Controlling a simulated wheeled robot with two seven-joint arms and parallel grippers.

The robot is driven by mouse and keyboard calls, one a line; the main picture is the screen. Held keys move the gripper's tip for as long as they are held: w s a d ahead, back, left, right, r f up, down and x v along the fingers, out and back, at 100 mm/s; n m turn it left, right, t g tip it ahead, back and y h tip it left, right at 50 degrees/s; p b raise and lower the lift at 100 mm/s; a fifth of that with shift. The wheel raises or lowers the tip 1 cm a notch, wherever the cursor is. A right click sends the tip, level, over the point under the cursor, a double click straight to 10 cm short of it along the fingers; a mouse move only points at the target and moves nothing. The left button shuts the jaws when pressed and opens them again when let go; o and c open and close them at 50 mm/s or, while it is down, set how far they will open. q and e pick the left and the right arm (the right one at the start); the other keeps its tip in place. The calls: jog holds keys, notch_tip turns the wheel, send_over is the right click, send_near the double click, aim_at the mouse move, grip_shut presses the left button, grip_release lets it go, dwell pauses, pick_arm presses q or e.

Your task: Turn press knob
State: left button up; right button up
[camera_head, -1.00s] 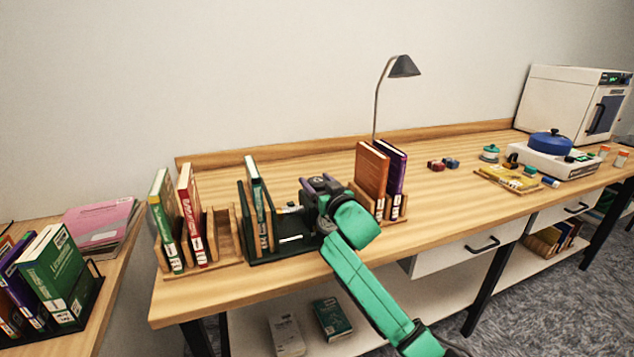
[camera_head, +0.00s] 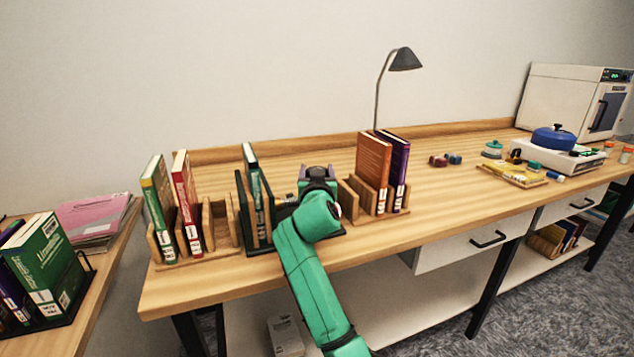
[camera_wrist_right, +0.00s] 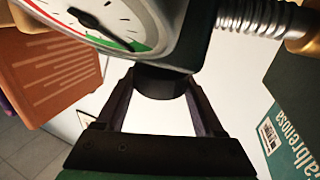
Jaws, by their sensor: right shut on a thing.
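In the right wrist view a round gauge (camera_wrist_right: 112,22) with a needle and a coloured rim fills the top left. A short dark knob (camera_wrist_right: 162,84) sticks out below it, between the two fingers of my right gripper (camera_wrist_right: 164,92), which is shut on it. A ribbed metal screw (camera_wrist_right: 250,14) with a brass-coloured end is at the top right. In the head view my right gripper (camera_head: 318,176) is at the dark press (camera_head: 284,208), and my green arm hides much of it. My left gripper is not in view.
A dark holder with a green book (camera_head: 253,182) stands left of the press. A wooden holder with orange (camera_head: 372,168) and purple (camera_head: 398,165) books stands close on the right. A lamp (camera_head: 405,60) rises behind.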

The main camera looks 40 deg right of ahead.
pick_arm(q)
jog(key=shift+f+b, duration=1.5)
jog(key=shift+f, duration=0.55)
pick_arm(e)
jog(key=shift+f+m+g+h, duration=0.1)
jog(key=shift+m+g+h, duration=1.1)
jog(key=shift+g+h, duration=0.1)
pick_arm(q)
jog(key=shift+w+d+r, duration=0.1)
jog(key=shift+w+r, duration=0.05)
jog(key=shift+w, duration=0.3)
pick_arm(e)
jog(key=o, duration=1.4)
jog(key=shift+c, duration=0.2)
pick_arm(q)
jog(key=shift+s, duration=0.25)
